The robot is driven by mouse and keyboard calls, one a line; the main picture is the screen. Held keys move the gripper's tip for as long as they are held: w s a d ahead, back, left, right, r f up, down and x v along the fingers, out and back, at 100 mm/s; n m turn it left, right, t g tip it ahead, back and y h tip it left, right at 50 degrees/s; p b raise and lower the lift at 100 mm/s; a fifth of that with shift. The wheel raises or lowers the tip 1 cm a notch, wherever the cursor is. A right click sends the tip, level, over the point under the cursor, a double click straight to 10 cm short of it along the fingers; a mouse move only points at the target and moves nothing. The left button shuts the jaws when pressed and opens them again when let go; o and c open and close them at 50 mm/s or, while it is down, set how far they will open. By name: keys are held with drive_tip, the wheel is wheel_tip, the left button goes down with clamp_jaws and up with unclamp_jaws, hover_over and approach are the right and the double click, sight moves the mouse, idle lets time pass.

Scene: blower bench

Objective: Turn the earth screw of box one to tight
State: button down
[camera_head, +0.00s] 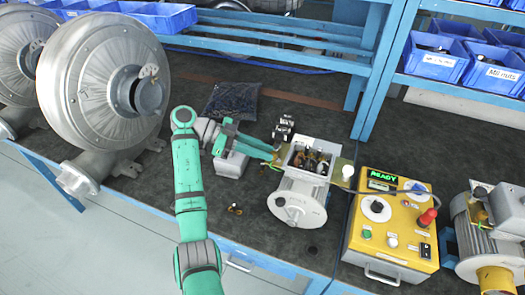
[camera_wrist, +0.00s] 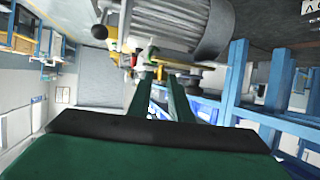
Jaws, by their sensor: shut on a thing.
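An open grey terminal box (camera_head: 308,160) with wires and brass parts inside sits on top of a grey motor (camera_head: 299,202) in the middle of the bench. I cannot read a label saying it is box one. My gripper (camera_head: 273,152) reaches in from the left and its fingertips are at the box's left side. The wrist view shows the two green fingers (camera_wrist: 163,78) close together on a small part beside the ribbed motor (camera_wrist: 185,22). That part is at the earth screw's likely place, but the fingertips hide it, so I cannot see how tight it is.
A yellow tester (camera_head: 392,222) with a READY display and a red knob stands right of the motor. Large grey blowers (camera_head: 105,80) stand at the left. A dark bag (camera_head: 232,102) lies behind my arm. Blue bins (camera_head: 437,62) sit on the right shelf.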

drive_tip(key=shift+d+f, duration=0.1)
drive_tip(key=shift+f, duration=0.1)
drive_tip(key=c, duration=1.7)
unclamp_jaws()
drive_tip(key=shift+c, duration=0.2)
drive_tip(key=shift+o, duration=0.6)
drive_tip(key=shift+r, duration=0.1)
drive_tip(key=shift+r, duration=0.1)
